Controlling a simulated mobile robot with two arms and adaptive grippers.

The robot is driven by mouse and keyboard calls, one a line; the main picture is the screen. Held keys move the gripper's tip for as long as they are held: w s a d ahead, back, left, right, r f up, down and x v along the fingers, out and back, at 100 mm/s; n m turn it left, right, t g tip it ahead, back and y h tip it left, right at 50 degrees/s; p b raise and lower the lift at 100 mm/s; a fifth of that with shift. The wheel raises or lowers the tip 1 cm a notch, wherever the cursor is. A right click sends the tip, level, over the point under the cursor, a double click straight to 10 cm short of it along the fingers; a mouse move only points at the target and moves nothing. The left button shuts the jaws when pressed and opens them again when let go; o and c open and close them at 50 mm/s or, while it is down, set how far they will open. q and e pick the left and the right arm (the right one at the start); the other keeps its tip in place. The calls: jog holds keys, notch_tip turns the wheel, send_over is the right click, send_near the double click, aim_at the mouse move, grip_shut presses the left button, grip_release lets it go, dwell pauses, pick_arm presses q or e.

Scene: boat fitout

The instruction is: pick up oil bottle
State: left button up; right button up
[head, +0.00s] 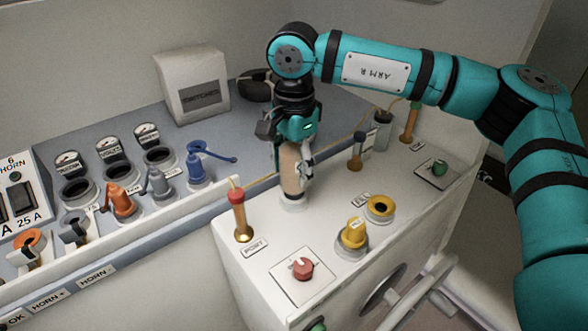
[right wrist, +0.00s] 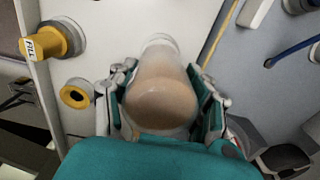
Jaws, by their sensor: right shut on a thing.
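The oil bottle (head: 291,165) is a tan, cloudy bottle with a pale lower end, upright at the back of the white console top. My right gripper (head: 295,160) comes down on it from above and is shut around its body. In the right wrist view the bottle (right wrist: 160,100) fills the space between the two fingers, with one finger on each side. I cannot tell whether its base touches the console. My left gripper is not in view.
The white console (head: 325,228) carries a yellow fill cap (head: 353,234), an open yellow-rimmed port (head: 380,208), a red knob (head: 301,268) and red-topped lever (head: 239,215). Behind are blue (head: 196,168) and orange (head: 120,201) valves and a white box (head: 193,85).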

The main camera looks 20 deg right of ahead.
aim_at(293, 146)
jog(key=c, duration=0.6)
notch_tip(293, 146, up, 9)
jog(key=b, duration=0.2)
jog(key=shift+b, duration=0.4)
jog(key=shift+r, duration=0.55)
